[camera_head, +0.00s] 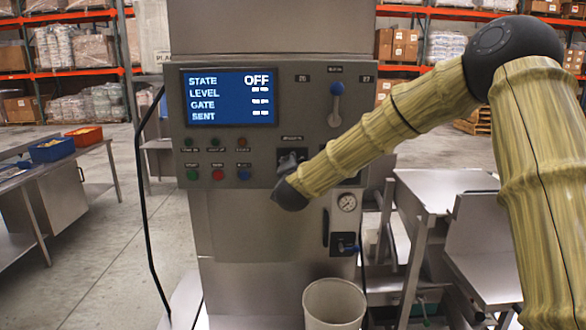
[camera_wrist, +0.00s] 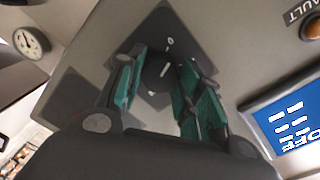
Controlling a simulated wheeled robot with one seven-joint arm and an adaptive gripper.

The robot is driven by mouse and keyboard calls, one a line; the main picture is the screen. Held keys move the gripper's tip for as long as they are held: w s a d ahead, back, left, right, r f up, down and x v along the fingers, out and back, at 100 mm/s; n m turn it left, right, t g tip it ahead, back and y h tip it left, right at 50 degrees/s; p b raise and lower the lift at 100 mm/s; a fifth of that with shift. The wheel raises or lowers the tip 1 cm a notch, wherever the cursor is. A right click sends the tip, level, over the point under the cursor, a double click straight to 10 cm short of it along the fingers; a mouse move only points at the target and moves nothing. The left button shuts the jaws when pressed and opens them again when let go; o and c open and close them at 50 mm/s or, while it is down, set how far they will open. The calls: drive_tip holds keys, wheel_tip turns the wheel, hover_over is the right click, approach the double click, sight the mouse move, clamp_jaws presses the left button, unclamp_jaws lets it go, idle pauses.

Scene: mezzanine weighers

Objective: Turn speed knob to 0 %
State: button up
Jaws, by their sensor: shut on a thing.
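A dark round knob (camera_wrist: 158,76) with a white pointer line sits on a dark square plate on the machine's grey front panel. A small white mark, seemingly a 0, is on the plate just beyond the knob in the wrist view. The pointer line points roughly toward that mark; its exact setting is hard to read. My gripper (camera_wrist: 163,84) has its teal-padded fingers on either side of the knob, shut on it. In the head view my wrist hides most of the knob and plate, and the label above is too blurred to read.
The screen (camera_head: 228,96) reads STATE OFF, with dashes for the other lines. Buttons (camera_head: 217,174) sit below it. A white bin (camera_head: 334,302) stands below.

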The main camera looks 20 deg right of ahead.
drive_tip(key=shift+f+n, duration=0.1)
drive_tip(key=shift+n, duration=0.9)
drive_tip(key=o, duration=1)
drive_tip(key=shift+s, duration=0.1)
drive_tip(key=v, duration=1.1)
drive_tip(key=shift+s+a, duration=0.15)
drive_tip(key=shift+s, duration=0.25)
